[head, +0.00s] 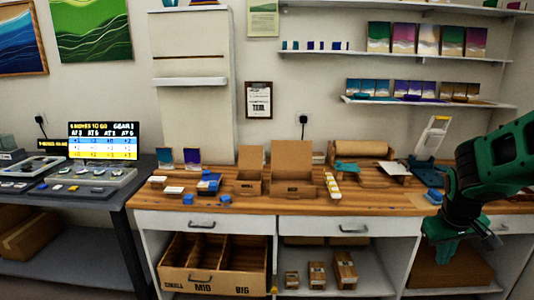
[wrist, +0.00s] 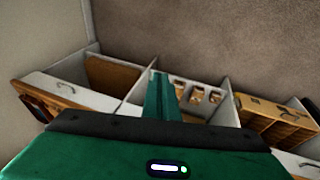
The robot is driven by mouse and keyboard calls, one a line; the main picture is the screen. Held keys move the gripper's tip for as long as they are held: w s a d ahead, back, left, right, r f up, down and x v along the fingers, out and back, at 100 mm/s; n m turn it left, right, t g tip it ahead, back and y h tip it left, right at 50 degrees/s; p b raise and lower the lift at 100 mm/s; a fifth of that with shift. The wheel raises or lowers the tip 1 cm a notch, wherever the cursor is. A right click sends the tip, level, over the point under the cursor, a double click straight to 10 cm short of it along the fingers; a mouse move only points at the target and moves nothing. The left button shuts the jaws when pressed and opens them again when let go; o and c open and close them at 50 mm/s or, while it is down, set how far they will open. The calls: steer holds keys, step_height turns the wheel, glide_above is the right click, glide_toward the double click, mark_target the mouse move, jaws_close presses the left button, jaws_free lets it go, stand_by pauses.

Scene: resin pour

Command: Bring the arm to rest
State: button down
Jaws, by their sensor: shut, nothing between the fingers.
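My gripper (head: 443,252) hangs at the end of my green and black arm, at the right of the head view. It is in front of the right part of the wooden counter, pointing down. In the wrist view the green fingers (wrist: 160,98) are together with nothing held between them. They stand out against the open shelves, clear of the things there as far as I can tell.
The wooden counter (head: 390,207) carries open cardboard boxes (head: 292,165) and small blue and white pieces. A divided wooden crate (head: 215,283) and small boxes (head: 318,276) sit below. A dark table (head: 95,197) with a lit screen (head: 103,141) stands left.

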steer(key=s+a+r+m+g+y, duration=0.1)
steer(key=s+a+r+m, duration=0.1)
steer(key=s, duration=0.9)
steer(key=s+a+r+m+g+y, duration=0.1)
steer(key=s+m, duration=0.3)
steer(key=s, duration=0.8)
steer(key=shift+a+r+g+y, duration=0.4)
steer(key=shift+a+r+y, duration=0.05)
steer(key=shift+a+y, duration=0.15)
steer(key=shift+w, duration=0.1)
steer(key=shift+w+f, duration=0.25)
steer(key=shift+w, duration=0.35)
